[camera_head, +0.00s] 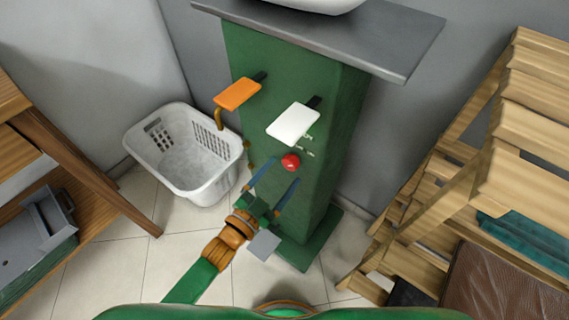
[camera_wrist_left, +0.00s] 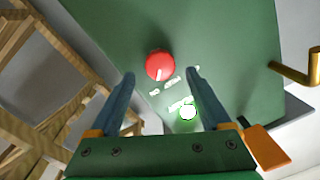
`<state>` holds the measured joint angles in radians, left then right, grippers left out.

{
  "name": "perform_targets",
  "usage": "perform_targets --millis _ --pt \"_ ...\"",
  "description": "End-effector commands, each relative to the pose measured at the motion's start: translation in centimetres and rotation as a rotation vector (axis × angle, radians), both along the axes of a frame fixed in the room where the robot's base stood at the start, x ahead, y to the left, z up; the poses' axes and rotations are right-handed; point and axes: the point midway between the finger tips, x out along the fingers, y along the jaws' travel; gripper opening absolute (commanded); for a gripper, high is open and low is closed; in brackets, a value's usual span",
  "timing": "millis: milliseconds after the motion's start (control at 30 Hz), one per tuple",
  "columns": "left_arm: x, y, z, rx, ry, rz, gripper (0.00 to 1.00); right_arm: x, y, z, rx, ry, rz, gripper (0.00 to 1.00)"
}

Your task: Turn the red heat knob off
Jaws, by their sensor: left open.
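The red heat knob (camera_head: 290,162) sits on the front face of a green pedestal (camera_head: 262,135), below a white lever plate (camera_head: 293,124). In the left wrist view the round red knob (camera_wrist_left: 160,66) lies just beyond the fingertips, roughly midway between them. In the left wrist view the open left gripper (camera_wrist_left: 160,75) holds nothing, and no finger visibly touches the knob. My right gripper is not in view.
An orange lever plate (camera_head: 238,93) juts from the pedestal's upper left. A grey counter (camera_head: 340,37) overhangs the top. A white laundry basket (camera_head: 185,190) stands on the floor to the left. Wooden shelves (camera_head: 520,130) stand at right, and a wooden rack (camera_head: 60,150) at left.

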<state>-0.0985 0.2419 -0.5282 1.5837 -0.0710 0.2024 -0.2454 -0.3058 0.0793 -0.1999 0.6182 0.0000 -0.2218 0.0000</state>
Motion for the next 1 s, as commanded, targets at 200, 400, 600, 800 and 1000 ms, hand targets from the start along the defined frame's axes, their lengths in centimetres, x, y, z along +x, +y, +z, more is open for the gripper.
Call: perform_targets --millis 200,400,600,800,1000 --pt "2.2 -1.4 -0.1 0.0 0.001 0.0 0.81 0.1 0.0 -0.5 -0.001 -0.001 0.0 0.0" --pt "2.3 -1.4 0.0 0.001 0.003 0.001 0.81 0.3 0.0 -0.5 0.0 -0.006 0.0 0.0" --pt "2.3 -1.4 -0.1 0.001 0.003 0.001 0.33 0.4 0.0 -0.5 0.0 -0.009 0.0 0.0" --pt "2.3 -1.4 -0.1 0.0 0.004 0.002 0.0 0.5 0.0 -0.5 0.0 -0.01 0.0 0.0" --pt "2.3 -1.4 0.0 -0.023 0.022 0.002 0.0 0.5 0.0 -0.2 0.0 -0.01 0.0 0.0"
